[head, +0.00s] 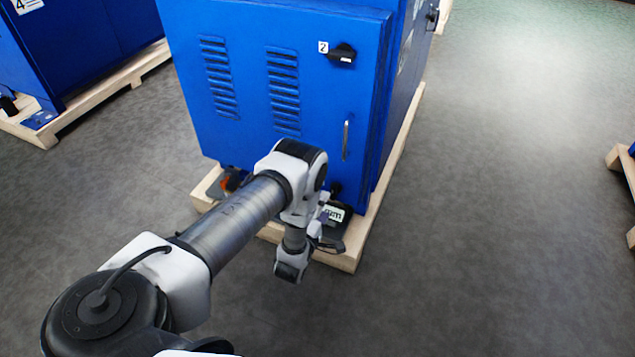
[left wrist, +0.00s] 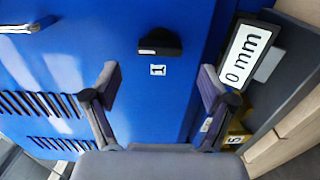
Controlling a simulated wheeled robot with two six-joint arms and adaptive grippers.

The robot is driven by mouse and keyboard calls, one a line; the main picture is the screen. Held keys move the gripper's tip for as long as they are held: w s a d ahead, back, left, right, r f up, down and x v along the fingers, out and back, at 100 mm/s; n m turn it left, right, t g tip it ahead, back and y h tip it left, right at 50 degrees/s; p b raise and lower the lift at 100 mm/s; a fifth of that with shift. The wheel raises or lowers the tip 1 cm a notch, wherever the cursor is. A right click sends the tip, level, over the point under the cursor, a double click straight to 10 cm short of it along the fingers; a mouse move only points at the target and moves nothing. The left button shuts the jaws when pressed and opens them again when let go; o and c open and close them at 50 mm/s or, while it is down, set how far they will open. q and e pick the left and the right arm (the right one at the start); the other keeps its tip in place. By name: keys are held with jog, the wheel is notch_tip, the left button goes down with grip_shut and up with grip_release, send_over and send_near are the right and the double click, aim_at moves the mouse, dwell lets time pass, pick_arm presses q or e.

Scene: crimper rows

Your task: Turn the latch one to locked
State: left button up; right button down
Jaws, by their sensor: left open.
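Latch one, a black knob (left wrist: 160,42), is on the blue cabinet door in the left wrist view. A white label with a 1 (left wrist: 158,70) sits just below it in that picture. The knob's long side runs across the picture, with a small pale mark at its lower left. My left gripper (left wrist: 158,85) is open and empty. Its fingers are spread to either side of the label and apart from the knob. In the head view the left gripper (head: 318,226) is low by the cabinet's front, where my arm partly hides the lower door. The right gripper is not seen.
The blue cabinet (head: 240,55) stands on a wooden pallet (head: 343,263). Latch two (head: 342,54) is high on the door, above a metal handle (head: 346,140). A 0 mm display (left wrist: 245,52) is close to the fingers. Grey floor (head: 480,200) to the right is clear.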

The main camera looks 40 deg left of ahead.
pick_arm(q)
jog(key=v, duration=0.7)
jog(key=shift+w, duration=0.1)
